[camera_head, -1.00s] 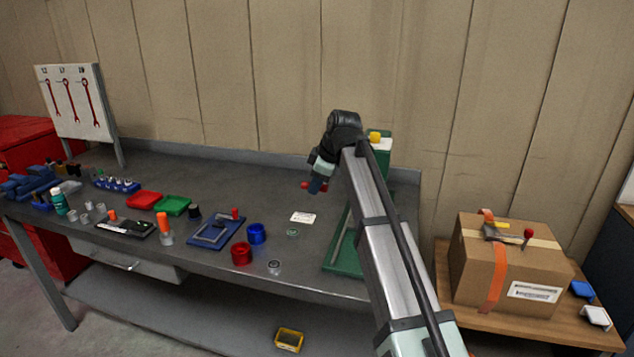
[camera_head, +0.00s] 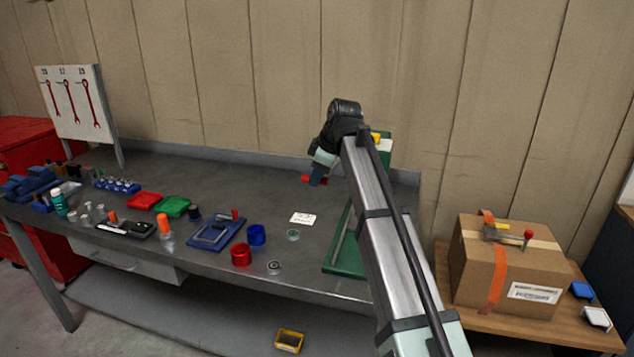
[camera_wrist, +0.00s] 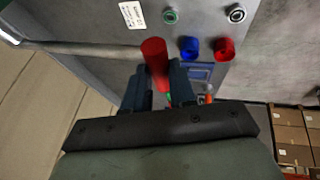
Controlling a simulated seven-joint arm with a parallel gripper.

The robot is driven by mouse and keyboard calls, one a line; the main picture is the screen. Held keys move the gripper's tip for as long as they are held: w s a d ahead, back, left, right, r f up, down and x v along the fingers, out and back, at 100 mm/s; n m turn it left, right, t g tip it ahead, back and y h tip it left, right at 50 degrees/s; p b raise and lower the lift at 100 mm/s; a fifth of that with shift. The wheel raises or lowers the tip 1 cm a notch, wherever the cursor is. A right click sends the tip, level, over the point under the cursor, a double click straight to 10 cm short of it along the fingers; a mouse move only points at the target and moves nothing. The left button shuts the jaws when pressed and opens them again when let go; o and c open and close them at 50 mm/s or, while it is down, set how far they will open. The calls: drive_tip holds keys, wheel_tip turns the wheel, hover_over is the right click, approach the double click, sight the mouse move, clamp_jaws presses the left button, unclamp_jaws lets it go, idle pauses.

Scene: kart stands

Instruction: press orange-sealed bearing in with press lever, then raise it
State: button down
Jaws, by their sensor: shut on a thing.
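My gripper (camera_head: 317,178) is at the press, near its red lever grip (camera_head: 306,179). In the wrist view, my gripper's fingers (camera_wrist: 158,85) are shut on the red lever grip (camera_wrist: 154,52), which sticks out past the fingertips. A grey lever bar (camera_wrist: 85,47) runs off to the left there. The green press (camera_head: 344,268) stands at the right end of the bench, partly hidden behind my arm. I cannot make out an orange-sealed bearing; the press's working spot is hidden. A green-centred ring (camera_head: 292,235) and a dark-centred ring (camera_head: 274,267) lie on the bench.
A white label card (camera_head: 302,219), a blue cup (camera_head: 256,234), a red cup (camera_head: 241,255) and a blue fixture (camera_head: 205,243) lie left of the press. Red and green trays (camera_head: 173,207) are farther left. A cardboard box (camera_head: 500,265) stands on a side table at right.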

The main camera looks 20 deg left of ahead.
drive_tip(key=w+r, duration=0.3)
drive_tip(key=r, duration=0.4)
drive_tip(key=shift+w+r, duration=0.25)
drive_tip(key=shift+r, duration=0.15)
drive_tip(key=c, duration=1.2)
unclamp_jaws()
drive_tip(key=shift+w+d, duration=0.1)
drive_tip(key=shift+w, duration=0.1)
drive_tip(key=shift+o, duration=1.4)
drive_tip(key=shift+f, duration=0.1)
drive_tip(key=shift+s, duration=0.15)
drive_tip(key=shift+s, duration=0.1)
drive_tip(key=v, duration=1.3)
drive_tip(key=shift+s+r, duration=0.25)
drive_tip(key=shift+r, duration=0.05)
drive_tip(key=shift+d, duration=0.1)
